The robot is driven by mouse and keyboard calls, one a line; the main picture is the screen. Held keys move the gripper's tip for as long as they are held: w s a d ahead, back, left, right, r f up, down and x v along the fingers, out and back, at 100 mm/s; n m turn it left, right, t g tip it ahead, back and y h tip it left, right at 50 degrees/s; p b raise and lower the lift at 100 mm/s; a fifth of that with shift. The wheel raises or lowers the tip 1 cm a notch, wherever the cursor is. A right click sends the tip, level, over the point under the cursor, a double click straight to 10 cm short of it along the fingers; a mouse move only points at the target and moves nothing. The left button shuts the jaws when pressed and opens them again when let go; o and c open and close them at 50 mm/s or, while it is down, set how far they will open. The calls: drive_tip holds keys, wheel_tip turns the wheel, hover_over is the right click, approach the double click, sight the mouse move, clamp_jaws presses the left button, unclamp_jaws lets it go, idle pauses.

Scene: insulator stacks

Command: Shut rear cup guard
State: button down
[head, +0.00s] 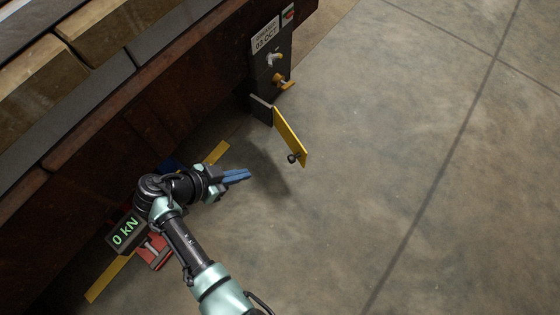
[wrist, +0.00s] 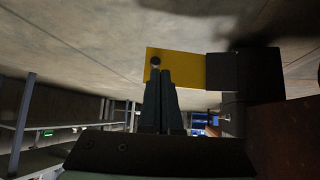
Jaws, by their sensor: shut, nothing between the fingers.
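A yellow guard plate (head: 289,136) with a dark round knob (head: 292,158) near its free end stands swung out from a dark bracket (head: 261,109) on the bench side. I take it for the rear cup guard. My gripper (head: 248,175) is shut and empty, its blue fingers pointing right, left of and apart from the plate in the head view. In the wrist view the plate (wrist: 186,68) lies beyond my fingertips (wrist: 161,72), the knob (wrist: 155,62) just over them. Contact cannot be told there. The cup itself is not clearly seen.
A "0 kN" display (head: 125,235), red part (head: 154,253) and yellow strips (head: 108,278) lie near my arm. The concrete floor (head: 420,150) at right is clear.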

drive_tip(key=d+r+b+x, duration=0.1)
drive_tip(key=b+x, duration=0.8)
drive_tip(key=x, duration=0.4)
drive_tip(key=shift+w+d+r, duration=0.2)
drive_tip(key=shift+d+r, duration=0.1)
drive_tip(key=shift+d, duration=0.1)
drive_tip(key=shift+s+d, duration=0.1)
drive_tip(key=shift+d, duration=0.05)
